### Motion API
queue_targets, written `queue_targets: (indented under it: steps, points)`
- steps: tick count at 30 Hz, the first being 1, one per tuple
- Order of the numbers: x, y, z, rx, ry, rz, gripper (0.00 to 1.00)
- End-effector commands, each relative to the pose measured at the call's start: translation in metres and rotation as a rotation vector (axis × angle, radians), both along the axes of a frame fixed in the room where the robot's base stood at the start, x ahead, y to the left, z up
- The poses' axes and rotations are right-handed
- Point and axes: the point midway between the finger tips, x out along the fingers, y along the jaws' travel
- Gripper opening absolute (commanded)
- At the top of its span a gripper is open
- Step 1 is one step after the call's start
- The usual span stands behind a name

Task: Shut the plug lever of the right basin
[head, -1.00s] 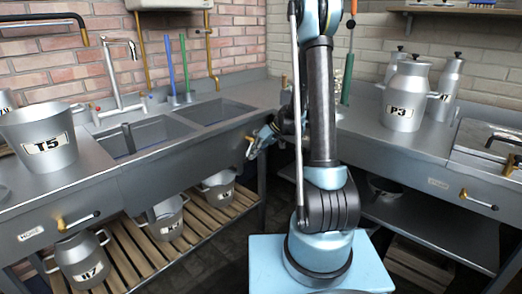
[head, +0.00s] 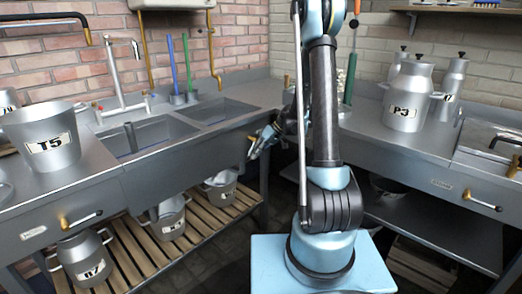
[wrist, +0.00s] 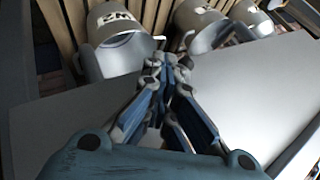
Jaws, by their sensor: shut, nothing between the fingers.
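The right basin (head: 218,111) of the double sink is a steel tub in the left counter, beside the left basin (head: 160,136). My gripper (head: 252,152) is at the front face of the counter, below the right basin, pointing down and left. A small brass-coloured part shows at its tips; I cannot tell whether it is the plug lever or whether the gripper touches it. In the wrist view my gripper (wrist: 172,62) is shut and empty, its fingertips together in front of a plain grey surface (wrist: 75,110). No lever can be made out clearly there.
A brass-and-steel lever (head: 80,219) sits on the left counter front, another (head: 482,202) on the right counter. Several cans stand on the slatted shelf (head: 135,243) under the sink. Can P3 (head: 406,98) and pail T5 (head: 42,136) stand on the counters.

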Motion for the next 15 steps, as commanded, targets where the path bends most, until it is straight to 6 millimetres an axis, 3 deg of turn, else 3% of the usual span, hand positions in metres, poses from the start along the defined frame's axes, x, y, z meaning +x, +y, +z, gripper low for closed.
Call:
queue_targets:
  steps: [1,9,15]
  points:
    - [-0.007,0.007,0.002,0.011,0.004,0.017,0.00]
    - [-0.007,0.007,0.003,0.011,0.004,0.017,0.00]
    - [-0.004,-0.006,0.013,0.008,0.003,0.010,0.00]
